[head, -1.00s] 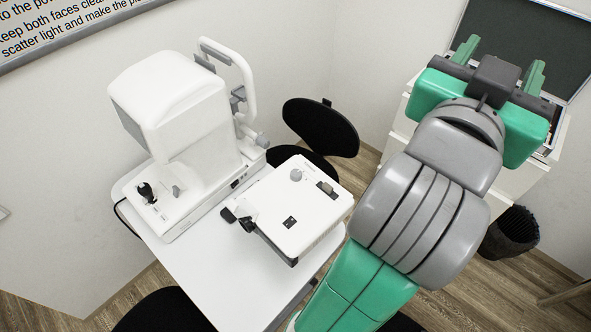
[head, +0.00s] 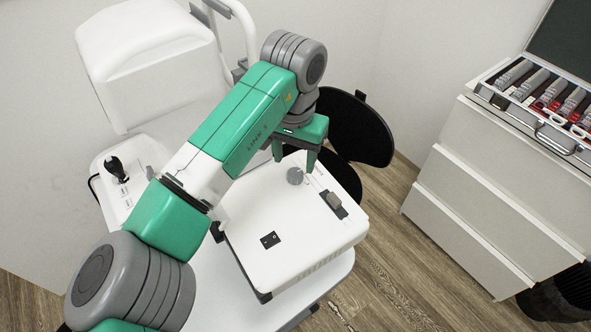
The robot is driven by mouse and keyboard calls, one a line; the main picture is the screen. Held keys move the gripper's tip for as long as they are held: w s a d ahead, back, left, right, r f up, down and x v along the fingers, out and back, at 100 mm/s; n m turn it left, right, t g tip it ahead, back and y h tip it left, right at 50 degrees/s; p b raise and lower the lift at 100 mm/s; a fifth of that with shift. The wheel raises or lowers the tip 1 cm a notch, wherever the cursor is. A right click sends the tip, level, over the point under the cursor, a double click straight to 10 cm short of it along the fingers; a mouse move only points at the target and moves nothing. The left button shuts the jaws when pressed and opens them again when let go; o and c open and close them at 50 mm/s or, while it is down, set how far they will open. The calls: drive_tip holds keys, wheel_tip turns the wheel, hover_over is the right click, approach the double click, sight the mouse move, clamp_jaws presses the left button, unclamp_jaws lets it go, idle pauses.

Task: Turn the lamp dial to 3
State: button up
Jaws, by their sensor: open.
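The lamp dial is a small grey round knob (head: 295,176) on the top face of a white box (head: 308,238), near its far edge. Any numbers around it are too small to read, so its setting cannot be told. My gripper (head: 294,160) points down just behind and above the dial in the head view. Its two green fingers are apart, one to the left and one to the right of the dial, with nothing seen between them. Whether a finger touches the dial or the box cannot be told.
The box stands on a white table (head: 215,297). A large white eye instrument (head: 150,60) stands at the left, partly behind my arm. A black chair (head: 345,125) is behind the box. White drawers (head: 475,180) with an open lens case (head: 540,105) stand at the right.

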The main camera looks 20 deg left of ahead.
sight(296, 173)
wheel_tip(296, 173, down, 4)
drive_tip(key=shift+d+r+b, duration=0.1)
drive_tip(key=shift+b, duration=0.4)
drive_tip(key=c, duration=1)
drive_tip(key=shift+r+p, duration=0.1)
drive_tip(key=shift+p, duration=0.5)
